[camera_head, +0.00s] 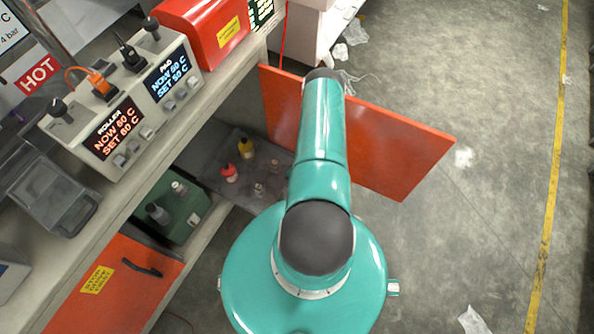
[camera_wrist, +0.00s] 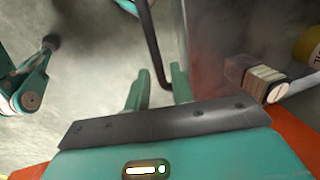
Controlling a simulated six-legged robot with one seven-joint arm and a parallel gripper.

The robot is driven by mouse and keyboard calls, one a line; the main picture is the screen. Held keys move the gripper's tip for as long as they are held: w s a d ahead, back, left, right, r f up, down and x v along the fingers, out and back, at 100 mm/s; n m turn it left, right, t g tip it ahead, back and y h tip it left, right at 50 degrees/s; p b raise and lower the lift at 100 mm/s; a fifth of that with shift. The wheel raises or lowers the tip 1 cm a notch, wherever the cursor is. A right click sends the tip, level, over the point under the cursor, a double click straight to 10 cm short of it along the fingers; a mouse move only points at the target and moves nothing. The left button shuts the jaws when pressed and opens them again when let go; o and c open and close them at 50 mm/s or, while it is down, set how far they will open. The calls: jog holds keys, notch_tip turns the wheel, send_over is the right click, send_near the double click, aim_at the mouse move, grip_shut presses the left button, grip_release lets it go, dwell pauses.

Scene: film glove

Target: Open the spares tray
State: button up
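In the head view, a dark grey tray (camera_head: 209,166) under the bench holds a red bottle (camera_head: 230,173), a yellow bottle (camera_head: 247,148) and small items. I take it for the spares tray; no name shows on it. In the wrist view, a black bar handle (camera_wrist: 151,42) runs down from the top and bends near my gripper (camera_wrist: 158,78). My two teal fingers stand apart, with the bar appearing between them; I cannot tell whether they touch it. A glossy grey wall (camera_wrist: 206,30) is to the right. In the head view my arm hides the gripper.
A green drawer or box (camera_head: 180,233) and a shut orange door (camera_head: 115,285) with a black handle are at the lower left. The heater unit (camera_head: 130,100) sits on the bench. The right floor is mostly clear.

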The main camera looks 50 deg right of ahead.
jog(key=shift+o, duration=0.5)
jog(key=shift+d, duration=0.1)
notch_tip(320, 180, up, 14)
jog(key=s, duration=0.2)
jog(key=shift+s+d+f, duration=0.15)
jog(key=shift+s+f, duration=0.05)
jog(key=shift+s, duration=0.15)
